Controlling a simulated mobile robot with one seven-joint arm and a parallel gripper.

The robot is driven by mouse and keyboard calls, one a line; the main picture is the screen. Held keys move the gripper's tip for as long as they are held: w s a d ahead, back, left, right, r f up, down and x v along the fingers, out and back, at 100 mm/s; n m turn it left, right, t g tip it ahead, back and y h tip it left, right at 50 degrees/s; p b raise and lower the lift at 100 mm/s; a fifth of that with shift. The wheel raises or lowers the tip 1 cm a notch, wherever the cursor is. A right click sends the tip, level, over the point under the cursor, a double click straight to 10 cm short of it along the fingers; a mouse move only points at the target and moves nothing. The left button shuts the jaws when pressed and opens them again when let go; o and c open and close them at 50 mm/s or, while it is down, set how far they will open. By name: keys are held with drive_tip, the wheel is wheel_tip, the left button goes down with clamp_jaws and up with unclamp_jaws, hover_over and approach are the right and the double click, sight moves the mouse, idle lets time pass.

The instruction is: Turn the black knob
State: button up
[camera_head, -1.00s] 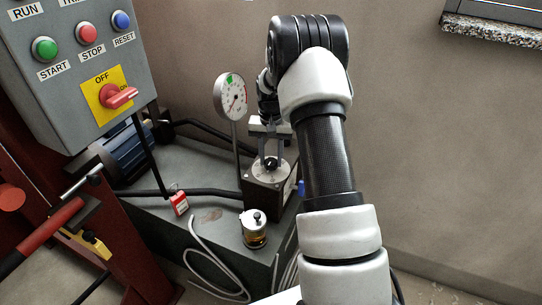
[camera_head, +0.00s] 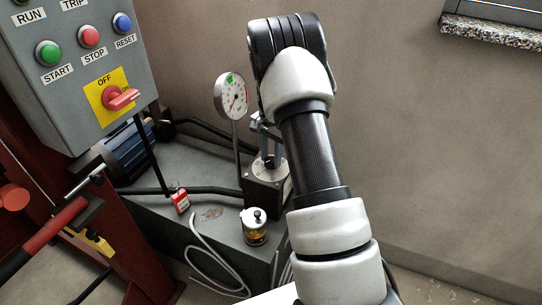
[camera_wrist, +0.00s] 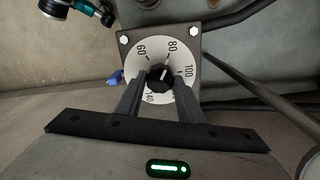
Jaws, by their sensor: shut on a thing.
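The black knob (camera_wrist: 159,77) sits at the centre of a pale numbered dial (camera_wrist: 183,60) in the wrist view. A white mark on the knob points up, between 60 and 80 and close to 80. My gripper (camera_wrist: 159,88) is shut on the knob, with one finger on each side. In the head view the dial (camera_head: 268,170) is on top of a dark box (camera_head: 262,193). My gripper (camera_head: 269,160) comes down onto it there, and the arm partly covers the box. The knob itself is hard to make out in that view.
A round gauge (camera_head: 234,97) on a post stands left of the dial. A glass jar with a metal lid (camera_head: 254,228) stands in front. A control panel (camera_head: 75,60) with a red switch is at the left. A black hose (camera_head: 160,191) and grey cables cross the bench.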

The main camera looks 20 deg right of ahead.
sight(271, 160)
idle(0.3)
drive_tip(key=o, duration=1.1)
drive_tip(key=shift+c, duration=0.2)
wheel_tip(271, 160, up, 18)
drive_tip(key=p, duration=0.2)
drive_tip(key=shift+f+p, duration=0.25)
drive_tip(key=shift+p, duration=0.1)
